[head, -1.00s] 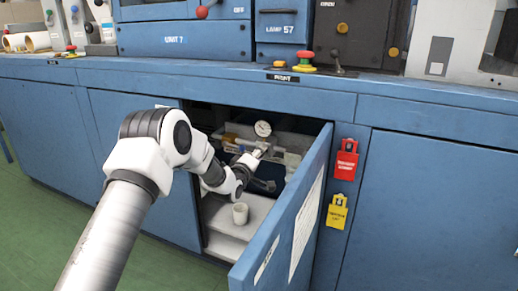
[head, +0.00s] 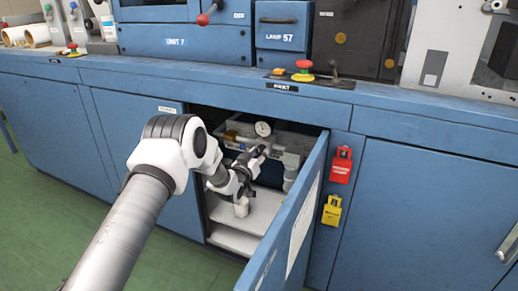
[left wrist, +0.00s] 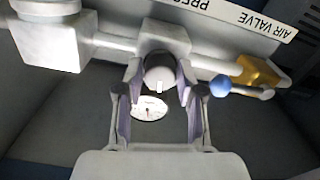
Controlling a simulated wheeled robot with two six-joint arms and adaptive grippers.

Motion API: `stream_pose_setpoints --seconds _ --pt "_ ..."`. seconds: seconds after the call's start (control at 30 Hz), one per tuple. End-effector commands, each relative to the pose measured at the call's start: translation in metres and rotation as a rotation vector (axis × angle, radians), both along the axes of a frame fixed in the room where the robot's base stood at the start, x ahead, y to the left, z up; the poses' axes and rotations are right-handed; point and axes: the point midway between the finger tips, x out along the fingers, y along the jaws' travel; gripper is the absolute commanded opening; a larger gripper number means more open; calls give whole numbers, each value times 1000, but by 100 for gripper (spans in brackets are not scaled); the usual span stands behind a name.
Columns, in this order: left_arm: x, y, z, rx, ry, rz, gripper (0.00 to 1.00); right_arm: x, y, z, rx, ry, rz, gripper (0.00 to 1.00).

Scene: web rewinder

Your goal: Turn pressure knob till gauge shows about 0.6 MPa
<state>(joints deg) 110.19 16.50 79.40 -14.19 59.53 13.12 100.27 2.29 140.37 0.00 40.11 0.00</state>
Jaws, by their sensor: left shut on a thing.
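The pressure knob (left wrist: 159,72) is a grey round knob with a white mark, below a pale block on the pipe in the left wrist view. My left gripper (left wrist: 160,84) has its two fingers on either side of the knob and is shut on it. In the head view my left gripper (head: 257,153) reaches into the open cabinet, just below the gauge; the knob is hard to make out there. The round white gauge (head: 262,129) faces out; it also shows between the fingers in the left wrist view (left wrist: 150,108). Its needle reading is too small to tell.
The open blue door (head: 290,222) stands to the right of my arm. A blue-tipped valve handle (left wrist: 221,85) lies close to the right finger. Red and yellow tags (head: 341,166) hang beside the door.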

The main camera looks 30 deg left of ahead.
Motion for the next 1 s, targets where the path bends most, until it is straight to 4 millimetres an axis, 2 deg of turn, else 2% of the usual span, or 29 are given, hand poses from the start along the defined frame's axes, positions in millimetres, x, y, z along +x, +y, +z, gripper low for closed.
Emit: stream_pose_setpoints --seconds 0.03,0.3,1.0 --pt "0 0 3 42 4 0 2 0 0 7 0 0 0 40" --pt "0 0 2 298 19 0 2 0 0 24 0 0 0 40" --pt "0 0 1 935 54 -1 2 0 0 61 0 0 0 40"
